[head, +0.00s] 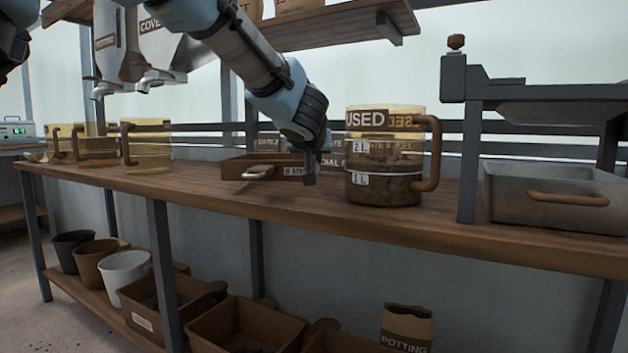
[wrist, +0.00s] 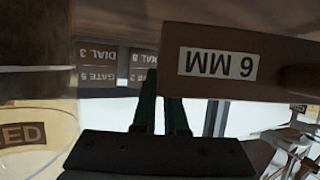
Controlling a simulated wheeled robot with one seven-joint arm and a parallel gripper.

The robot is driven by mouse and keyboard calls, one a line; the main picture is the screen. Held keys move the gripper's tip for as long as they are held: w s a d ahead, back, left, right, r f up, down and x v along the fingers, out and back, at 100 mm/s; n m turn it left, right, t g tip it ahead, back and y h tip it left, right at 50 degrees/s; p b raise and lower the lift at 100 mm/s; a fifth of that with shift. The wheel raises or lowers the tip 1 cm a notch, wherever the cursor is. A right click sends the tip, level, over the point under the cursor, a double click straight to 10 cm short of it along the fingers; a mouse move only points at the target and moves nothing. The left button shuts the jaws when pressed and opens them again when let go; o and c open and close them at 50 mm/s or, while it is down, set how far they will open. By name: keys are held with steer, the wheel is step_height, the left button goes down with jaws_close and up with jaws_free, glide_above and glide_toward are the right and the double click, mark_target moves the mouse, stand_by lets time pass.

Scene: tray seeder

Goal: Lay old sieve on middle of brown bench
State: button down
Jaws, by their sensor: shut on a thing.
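The old sieve (head: 236,167) is a shallow brown box with a pale loop handle, at the middle of the brown bench (head: 190,186). In the wrist view its brown wall (wrist: 210,35) appears upside down with a "6 MM" label. My gripper (head: 310,178) is at the sieve's right end and shut on it. The dark fingers (wrist: 163,105) reach up to the labelled wall in the wrist view. The exact grip is partly hidden. I cannot tell whether the sieve touches the bench top or hangs just above it.
A "USED" jug (head: 385,187) with dark contents stands close right of my gripper. Dial and gate cards (wrist: 98,65) are behind. A grey metal tray (head: 510,205) stands at right, and yellowish jugs (head: 150,152) at left. Bench surface between those jugs and the sieve is clear.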

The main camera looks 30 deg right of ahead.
steer(key=shift+f+b, duration=0.9)
steer(key=shift+f, duration=0.55)
steer(key=shift+f, duration=0.1)
steer(key=c, duration=1)
jaws_free()
steer(key=shift+o, duration=0.2)
